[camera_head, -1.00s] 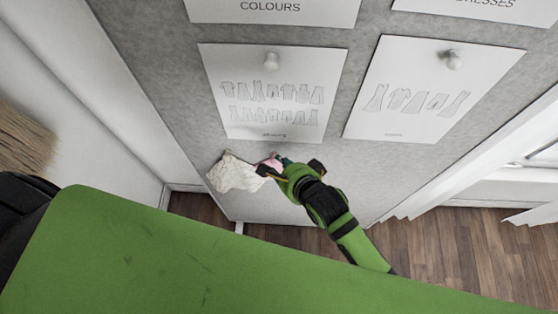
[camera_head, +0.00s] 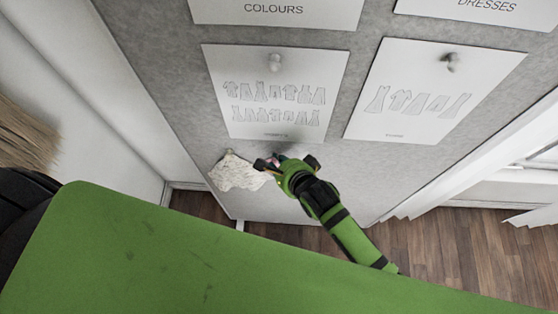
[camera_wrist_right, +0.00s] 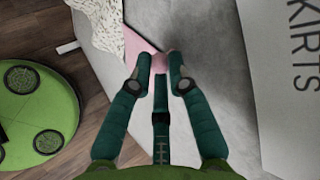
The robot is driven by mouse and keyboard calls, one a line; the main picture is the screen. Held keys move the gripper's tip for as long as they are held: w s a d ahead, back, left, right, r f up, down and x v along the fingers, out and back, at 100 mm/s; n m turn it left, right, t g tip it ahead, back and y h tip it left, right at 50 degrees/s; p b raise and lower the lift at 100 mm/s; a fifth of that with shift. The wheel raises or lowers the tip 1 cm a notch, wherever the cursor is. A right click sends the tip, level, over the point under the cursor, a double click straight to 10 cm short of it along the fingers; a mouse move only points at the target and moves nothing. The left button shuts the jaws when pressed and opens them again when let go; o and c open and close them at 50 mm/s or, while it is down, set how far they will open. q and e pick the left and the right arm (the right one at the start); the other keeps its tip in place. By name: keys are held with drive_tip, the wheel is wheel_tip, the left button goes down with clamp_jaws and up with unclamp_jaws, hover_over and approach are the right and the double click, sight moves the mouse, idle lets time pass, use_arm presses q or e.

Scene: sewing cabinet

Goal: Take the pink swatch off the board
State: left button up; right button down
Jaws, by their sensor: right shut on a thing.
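The pink swatch (camera_wrist_right: 138,44) shows in the right wrist view at the tips of my right gripper (camera_wrist_right: 161,62), beside the cream patterned swatch (camera_wrist_right: 102,16). My right gripper is shut on the pink swatch, and its fingers hide part of it. In the head view my right gripper (camera_head: 272,163) is at the lower part of the grey board (camera_head: 380,175), just right of the cream swatch (camera_head: 236,172). Only a small bit of pink shows there. I cannot tell whether the pink swatch still touches the board. My left gripper is not in view.
Pinned sheets with garment drawings (camera_head: 275,105) (camera_head: 410,100) hang above my right gripper. A straw broom (camera_head: 25,135) is at the far left. Wooden floor (camera_head: 450,245) shows below the board.

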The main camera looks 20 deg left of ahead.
drive_tip(key=shift+s, duration=0.25)
drive_tip(key=shift+s+d, duration=0.2)
drive_tip(key=shift+s, duration=0.45)
drive_tip(key=shift+s, duration=0.1)
drive_tip(key=shift+s+d, duration=0.1)
drive_tip(key=shift+s, duration=0.4)
drive_tip(key=s+d, duration=0.2)
drive_tip(key=s, duration=0.7)
drive_tip(key=shift+s, duration=0.4)
